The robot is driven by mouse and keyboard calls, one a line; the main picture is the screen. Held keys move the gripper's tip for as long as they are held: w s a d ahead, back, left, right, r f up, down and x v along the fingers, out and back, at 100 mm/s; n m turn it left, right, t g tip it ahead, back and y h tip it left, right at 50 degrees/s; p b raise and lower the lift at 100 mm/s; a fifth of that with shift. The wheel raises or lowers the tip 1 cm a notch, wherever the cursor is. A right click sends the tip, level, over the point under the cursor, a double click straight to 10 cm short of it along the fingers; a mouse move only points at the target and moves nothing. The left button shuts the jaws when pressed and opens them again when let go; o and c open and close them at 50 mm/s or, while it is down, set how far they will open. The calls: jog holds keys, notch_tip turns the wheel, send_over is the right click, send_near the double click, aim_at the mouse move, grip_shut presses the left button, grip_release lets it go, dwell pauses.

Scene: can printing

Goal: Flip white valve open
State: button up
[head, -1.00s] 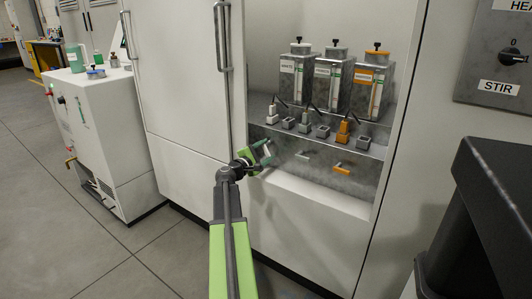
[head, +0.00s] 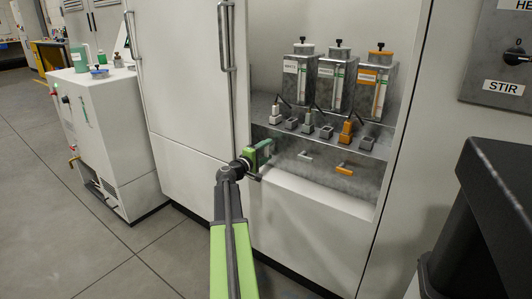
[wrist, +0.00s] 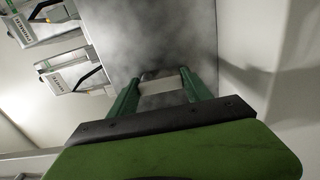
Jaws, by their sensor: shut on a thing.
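The white valve handle (wrist: 160,85) is a short pale bar on the grey metal front, between my gripper's two green fingers in the wrist view. My gripper (wrist: 158,88) is shut on it. In the head view my gripper (head: 262,152) is at the left end of the row of valves, below the shelf, and it hides the white valve there. A pale middle valve handle (head: 305,155) and an orange valve handle (head: 345,169) are to its right. The tank labelled white (head: 299,75) stands above on the shelf.
The middle tank (head: 335,80) and the orange-labelled tank (head: 374,85) stand beside it. Nozzles and grey blocks line the shelf edge (head: 380,150). A white cabinet door with a long handle (head: 226,35) is at left. A dark box (head: 490,200) is at front right.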

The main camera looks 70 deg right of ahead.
jog(key=shift+w, duration=0.1)
jog(key=o, duration=1.3)
jog(key=shift+o, duration=0.2)
jog(key=v, duration=1.7)
jog(key=shift+a, duration=0.25)
